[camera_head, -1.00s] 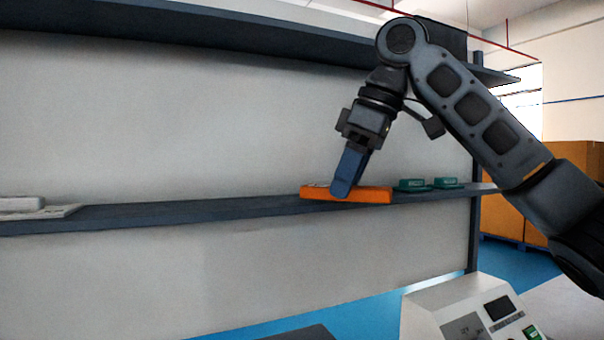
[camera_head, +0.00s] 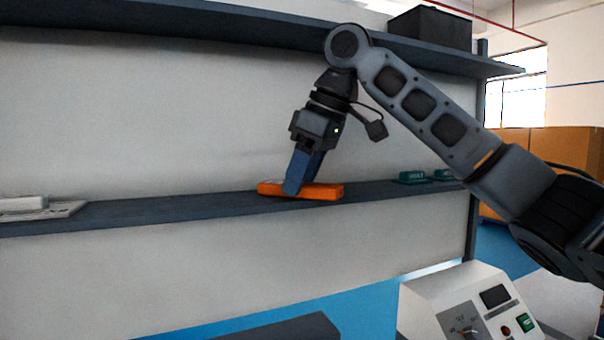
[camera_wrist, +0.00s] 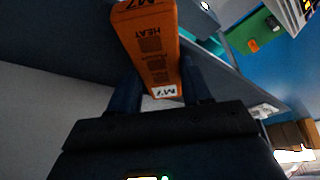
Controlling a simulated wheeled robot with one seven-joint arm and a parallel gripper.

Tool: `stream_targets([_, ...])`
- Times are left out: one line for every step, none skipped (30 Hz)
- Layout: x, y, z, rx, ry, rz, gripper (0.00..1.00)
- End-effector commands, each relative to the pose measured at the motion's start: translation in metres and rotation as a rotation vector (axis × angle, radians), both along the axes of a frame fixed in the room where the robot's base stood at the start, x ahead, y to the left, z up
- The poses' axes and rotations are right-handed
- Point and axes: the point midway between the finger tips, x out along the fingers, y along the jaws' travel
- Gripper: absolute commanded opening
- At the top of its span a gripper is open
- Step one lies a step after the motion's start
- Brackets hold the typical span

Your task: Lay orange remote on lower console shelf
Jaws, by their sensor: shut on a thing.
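The orange remote (camera_head: 328,192) lies roughly flat at the height of the lower shelf (camera_head: 150,210), near its middle. I cannot tell whether it touches the shelf or hangs just above it. My gripper (camera_head: 292,188) reaches down from above, tilted, with its blue fingers shut on the remote. In the wrist view the remote (camera_wrist: 150,45) sits between the two fingers, with dark "HEAT" lettering and a white "M7" label on its face. The fingers hide part of the remote in the head view.
Two green boxes (camera_head: 412,177) stand on the shelf to the right of the remote. White flat items (camera_head: 25,206) lie at the far left. The shelf between is clear. An upper shelf (camera_head: 200,28) with a black bin (camera_head: 430,28) overhangs. A white control box (camera_head: 465,305) stands below right.

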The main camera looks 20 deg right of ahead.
Motion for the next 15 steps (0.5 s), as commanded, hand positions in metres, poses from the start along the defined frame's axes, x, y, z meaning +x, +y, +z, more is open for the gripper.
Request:
stream_targets([-0.0001, -0.0002, -0.0014, 0.0, 0.0, 0.0, 0.15])
stream_targets([-0.0001, -0.0002, -0.0024, 0.0, 0.0, 0.0, 0.15])
stream_targets([0.0, -0.0003, -0.002, 0.0, 0.0, 0.0, 0.51])
stream_targets([-0.0001, -0.0003, -0.002, 0.0, 0.0, 0.0, 0.54])
stream_targets([-0.0001, -0.0003, -0.002, 0.0, 0.0, 0.0, 0.57])
stream_targets([-0.0001, -0.0003, -0.002, 0.0, 0.0, 0.0, 0.61])
stream_targets([-0.0001, -0.0003, -0.002, 0.0, 0.0, 0.0, 0.64])
stream_targets([-0.0001, -0.0004, -0.0019, 0.0, 0.0, 0.0, 0.66])
stream_targets([-0.0001, -0.0004, -0.0019, 0.0, 0.0, 0.0, 0.7])
stream_targets([-0.0001, -0.0004, -0.0019, 0.0, 0.0, 0.0, 0.73])
stream_targets([-0.0001, -0.0004, -0.0019, 0.0, 0.0, 0.0, 0.74])
stream_targets([0.0, -0.0004, -0.0019, 0.0, 0.0, -0.001, 0.74])
stream_targets([0.0, -0.0004, -0.0019, 0.0, 0.0, -0.001, 0.74])
stream_targets([0.0, -0.0005, -0.0018, 0.0, 0.0, -0.001, 0.74])
stream_targets([0.0, -0.0005, -0.0018, 0.0, 0.0, -0.001, 0.74])
